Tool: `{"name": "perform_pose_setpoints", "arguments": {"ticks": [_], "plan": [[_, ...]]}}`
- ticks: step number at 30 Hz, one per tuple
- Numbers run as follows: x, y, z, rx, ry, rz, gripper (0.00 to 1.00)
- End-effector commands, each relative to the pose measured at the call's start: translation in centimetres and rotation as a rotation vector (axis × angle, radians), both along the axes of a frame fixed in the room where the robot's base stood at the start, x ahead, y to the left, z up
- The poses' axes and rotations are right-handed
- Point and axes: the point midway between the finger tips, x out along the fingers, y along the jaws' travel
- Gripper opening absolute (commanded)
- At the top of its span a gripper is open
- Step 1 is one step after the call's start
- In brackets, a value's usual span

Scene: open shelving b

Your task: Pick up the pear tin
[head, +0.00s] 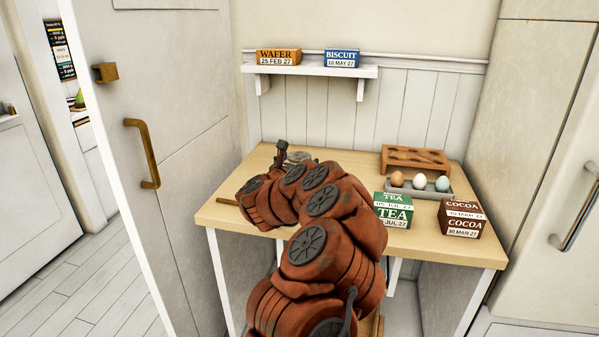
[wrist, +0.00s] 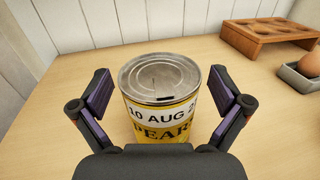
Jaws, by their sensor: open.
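The pear tin (wrist: 158,105) stands upright on the wooden table, with a grey metal lid and a yellow label reading "PEAR" and "10 AUG". In the wrist view my gripper (wrist: 165,92) is open, with one finger on each side of the tin and a visible gap at each side. In the head view my gripper (head: 282,150) is at the back left of the table, and my arm hides most of it. Only a small grey part of the tin's top (head: 299,156) seems to show there.
A shelf (head: 310,70) above holds wafer (head: 279,57) and biscuit (head: 341,59) boxes. A tall door (head: 165,110) is at left.

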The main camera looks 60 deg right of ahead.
Motion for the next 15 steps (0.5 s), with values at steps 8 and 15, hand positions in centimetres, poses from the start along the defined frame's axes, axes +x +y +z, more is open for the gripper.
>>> {"name": "perform_pose_setpoints", "arguments": {"ticks": [8, 15], "plan": [[0.01, 0.03, -0.02, 0.000, 0.000, 0.000, 0.77], [0.01, 0.03, -0.04, 0.000, 0.000, 0.000, 0.52]]}}
